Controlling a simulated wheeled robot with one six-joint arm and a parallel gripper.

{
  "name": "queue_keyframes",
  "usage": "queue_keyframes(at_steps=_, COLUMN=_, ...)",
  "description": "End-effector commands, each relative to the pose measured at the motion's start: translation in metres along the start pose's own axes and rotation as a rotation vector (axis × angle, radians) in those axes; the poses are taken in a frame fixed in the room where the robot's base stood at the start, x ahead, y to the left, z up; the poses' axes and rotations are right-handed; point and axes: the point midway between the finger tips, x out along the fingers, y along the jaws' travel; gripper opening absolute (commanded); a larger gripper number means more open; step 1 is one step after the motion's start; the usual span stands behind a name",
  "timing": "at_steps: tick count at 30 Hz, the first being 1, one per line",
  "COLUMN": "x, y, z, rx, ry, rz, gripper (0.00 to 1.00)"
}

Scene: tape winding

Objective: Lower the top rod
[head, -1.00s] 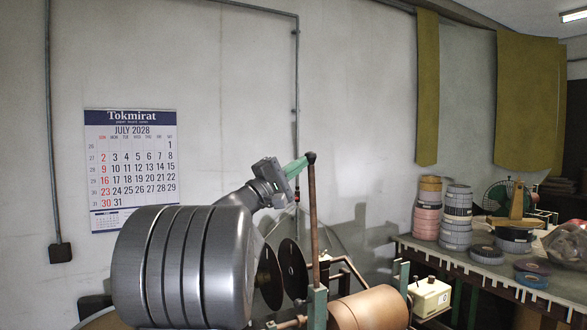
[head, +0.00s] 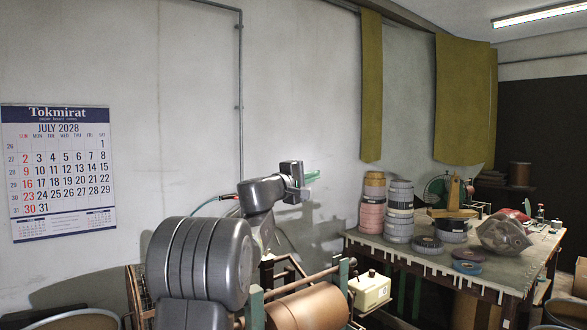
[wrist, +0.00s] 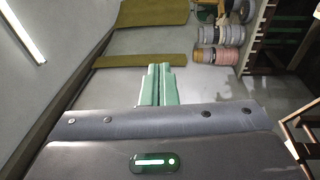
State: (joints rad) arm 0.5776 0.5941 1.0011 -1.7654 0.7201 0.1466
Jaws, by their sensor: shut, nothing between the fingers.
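The top rod (head: 300,281) is a thin brown bar. In the head view it lies nearly level above a wide copper-brown roll (head: 312,306), between a near green post (head: 255,308) and a far green post (head: 343,274). Its contact with the far post is too small to tell. My gripper (head: 312,177) has green fingers and is well above the rod, apart from it, pointing right. In the wrist view the fingers (wrist: 158,85) are together with nothing between them, and the rod does not show there.
A cream box (head: 370,291) stands right of the roll. A calendar (head: 60,172) hangs on the wall. The air around my gripper is clear.

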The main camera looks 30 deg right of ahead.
Motion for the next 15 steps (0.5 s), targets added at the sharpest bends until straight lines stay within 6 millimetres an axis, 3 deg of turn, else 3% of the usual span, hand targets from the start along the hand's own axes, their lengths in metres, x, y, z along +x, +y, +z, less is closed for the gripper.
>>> queue_keyframes(at_steps=8, x=0.045, y=-0.042, z=0.006, rx=0.022, ry=0.000, rz=-0.128, gripper=0.00)
queue_keyframes(at_steps=15, x=0.077, y=-0.083, z=0.012, rx=0.017, ry=-0.002, rz=-0.133, gripper=0.00)
